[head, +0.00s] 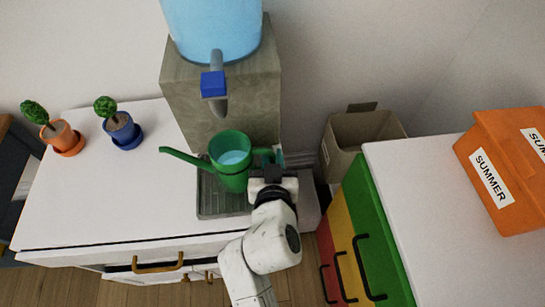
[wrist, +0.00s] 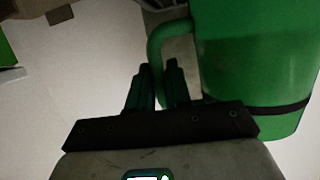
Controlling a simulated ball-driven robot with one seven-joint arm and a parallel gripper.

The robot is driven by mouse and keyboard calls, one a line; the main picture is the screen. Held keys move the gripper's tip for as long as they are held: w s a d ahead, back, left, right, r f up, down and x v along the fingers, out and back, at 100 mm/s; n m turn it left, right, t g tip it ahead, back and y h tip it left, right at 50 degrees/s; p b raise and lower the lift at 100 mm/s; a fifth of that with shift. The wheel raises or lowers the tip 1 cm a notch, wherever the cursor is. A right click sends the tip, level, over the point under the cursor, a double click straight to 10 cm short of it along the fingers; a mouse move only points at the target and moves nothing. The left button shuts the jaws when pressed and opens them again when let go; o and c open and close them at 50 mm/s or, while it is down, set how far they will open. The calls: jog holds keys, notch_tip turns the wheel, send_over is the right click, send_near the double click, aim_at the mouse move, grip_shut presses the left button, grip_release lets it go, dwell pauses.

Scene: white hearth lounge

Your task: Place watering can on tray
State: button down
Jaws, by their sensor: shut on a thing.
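The green watering can (head: 232,180), with light-blue water inside, is upright below the blue tap, its spout pointing left. It is over the grey grated tray (head: 222,205) at the dispenser's foot; I cannot tell whether its base touches the tray. My gripper (head: 268,170) is at the can's right side, shut on its handle. In the wrist view the can's body (wrist: 255,60) fills the upper right, and the curved handle (wrist: 158,45) runs down between my fingers (wrist: 155,85). The can hides part of the tray.
The dispenser (head: 235,95) with its blue tap (head: 213,84) stands close behind the can. Two potted plants (head: 65,138) (head: 124,132) are at the left of the white counter (head: 100,205). A cardboard box (head: 360,130) and a coloured drawer cabinet (head: 365,235) with an orange bin (head: 505,165) are to the right.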

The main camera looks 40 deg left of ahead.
jog(key=c, duration=1.1)
grip_release()
jog(key=shift+o, duration=0.2)
jog(key=v, duration=1.2)
